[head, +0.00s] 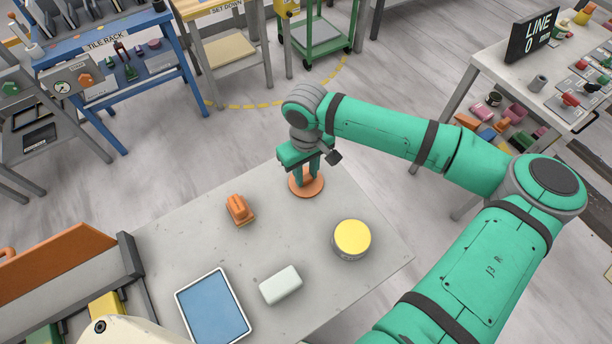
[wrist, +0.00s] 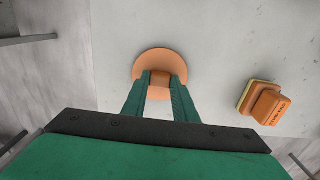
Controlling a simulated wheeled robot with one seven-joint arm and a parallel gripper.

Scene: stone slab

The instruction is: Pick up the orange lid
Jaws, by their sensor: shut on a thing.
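The orange lid (head: 310,190) is a flat round disc near the far edge of the grey slab. It has a raised block-like knob in its middle, seen in the wrist view (wrist: 160,56). My gripper (head: 307,178) points down over it, and its two green fingers (wrist: 160,90) are shut on the knob. The fingers hide part of the lid. I cannot tell whether the lid touches the slab or is slightly above it.
On the slab (head: 190,245) are an orange stamp-like block (head: 239,210), a round tin with a yellow top (head: 352,238), a pale block (head: 281,286) and a blue tray (head: 213,308). The orange block sits left of the lid. The slab's far edge is close behind the lid.

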